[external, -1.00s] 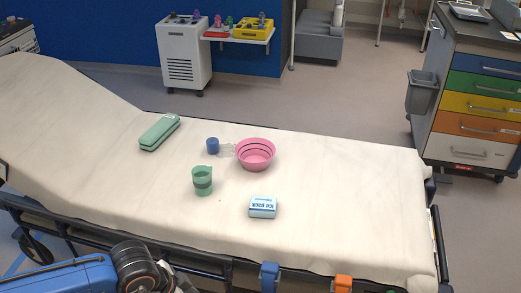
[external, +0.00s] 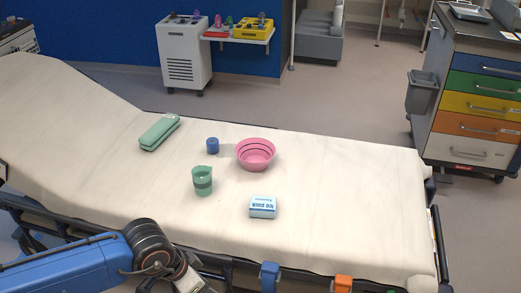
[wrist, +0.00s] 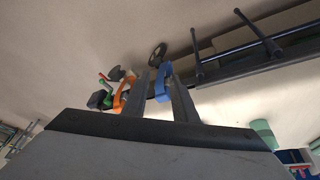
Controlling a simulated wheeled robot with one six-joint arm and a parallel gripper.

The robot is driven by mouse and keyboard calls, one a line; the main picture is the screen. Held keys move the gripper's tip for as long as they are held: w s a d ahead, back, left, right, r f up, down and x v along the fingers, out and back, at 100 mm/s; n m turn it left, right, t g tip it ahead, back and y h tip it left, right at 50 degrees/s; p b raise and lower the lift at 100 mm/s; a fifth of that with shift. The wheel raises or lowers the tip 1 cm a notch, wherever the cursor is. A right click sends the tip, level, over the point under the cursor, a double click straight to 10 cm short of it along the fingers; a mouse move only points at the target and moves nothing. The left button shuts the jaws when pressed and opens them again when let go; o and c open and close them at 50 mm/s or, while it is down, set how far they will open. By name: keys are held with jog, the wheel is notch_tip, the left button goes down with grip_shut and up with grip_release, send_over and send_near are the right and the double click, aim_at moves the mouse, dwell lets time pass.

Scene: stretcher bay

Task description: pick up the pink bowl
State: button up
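My arm shows at the lower left of that view, low at the stretcher's near side and well away from the bowl; my gripper is not clear there. In the wrist view my gripper (wrist: 158,95) shows two grey fingers standing apart with nothing held between them. I cannot make out the bowl in the wrist view.
A small blue cup (external: 212,145) stands just left of the bowl. A green beaker (external: 202,180) stands in front-left, a white-and-blue ice pack box (external: 262,207) in front. A green case (external: 159,132) lies farther left. The mattress right of the bowl is clear.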

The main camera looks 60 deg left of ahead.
jog(key=w+a+r+n, duration=0.5)
jog(key=w+a+r, duration=0.25)
jog(key=w, duration=0.45)
jog(key=n, duration=1)
send_over(240, 159)
jog(key=s+a, duration=0.3)
jog(key=s, duration=0.3)
jog(key=x, duration=1)
jog(key=shift+w+f, duration=0.3)
jog(key=shift+w, duration=0.05)
jog(key=shift+w+d+x, duration=0.15)
jog(key=shift+x, duration=1.15)
jog(key=shift+w+d+x, duration=0.1)
jog(key=shift+x, duration=1.2)
jog(key=shift+r, duration=0.15)
jog(key=shift+c, duration=0.3)
grip_shut()
